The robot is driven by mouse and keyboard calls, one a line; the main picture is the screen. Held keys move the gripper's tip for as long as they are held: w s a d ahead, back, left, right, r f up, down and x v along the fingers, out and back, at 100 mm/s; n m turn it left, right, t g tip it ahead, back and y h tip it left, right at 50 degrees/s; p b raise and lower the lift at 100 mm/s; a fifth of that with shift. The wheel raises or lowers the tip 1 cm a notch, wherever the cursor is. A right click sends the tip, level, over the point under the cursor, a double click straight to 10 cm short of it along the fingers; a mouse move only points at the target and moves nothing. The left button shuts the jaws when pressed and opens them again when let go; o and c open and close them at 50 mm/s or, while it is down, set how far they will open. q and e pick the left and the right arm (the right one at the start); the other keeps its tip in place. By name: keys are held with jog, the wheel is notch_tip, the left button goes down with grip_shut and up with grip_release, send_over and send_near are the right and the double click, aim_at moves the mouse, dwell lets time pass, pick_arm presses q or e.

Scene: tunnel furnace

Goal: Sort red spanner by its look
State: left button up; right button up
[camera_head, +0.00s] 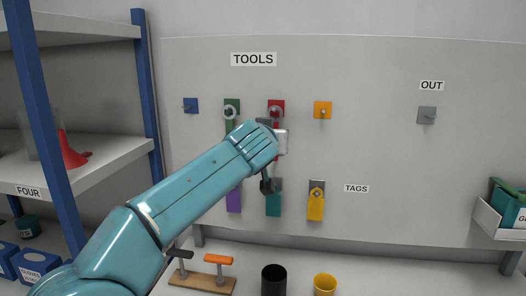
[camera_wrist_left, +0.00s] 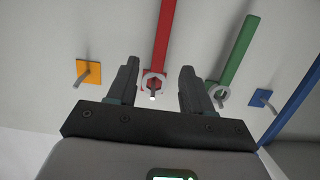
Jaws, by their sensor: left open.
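The red spanner (camera_head: 277,112) hangs on the tool board by its grey ring end, over a peg on a red square. My left arm hides much of its handle in the head view. In the left wrist view the spanner's red handle (camera_wrist_left: 164,38) runs up from the ring, between the fingers as seen. My left gripper (camera_wrist_left: 160,68) is open and empty, facing the board; whether the fingers reach around the spanner I cannot tell. It also shows in the head view (camera_head: 273,130), in front of the red spanner. My right gripper is not in view.
A green spanner (camera_head: 231,112) hangs just left of the red one. Blue (camera_head: 190,105), orange (camera_head: 323,110) and grey OUT (camera_head: 427,115) pegs are empty. Purple, teal and yellow tags (camera_head: 316,207) hang below. A black cup (camera_head: 274,281) and yellow cup (camera_head: 325,285) stand below the board.

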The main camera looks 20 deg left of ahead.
pick_arm(q)
jog(key=b+v, duration=0.3)
jog(key=v, duration=0.9)
jog(key=shift+b, duration=0.35)
jog(key=shift+s+a, duration=0.1)
jog(key=shift+s, duration=0.05)
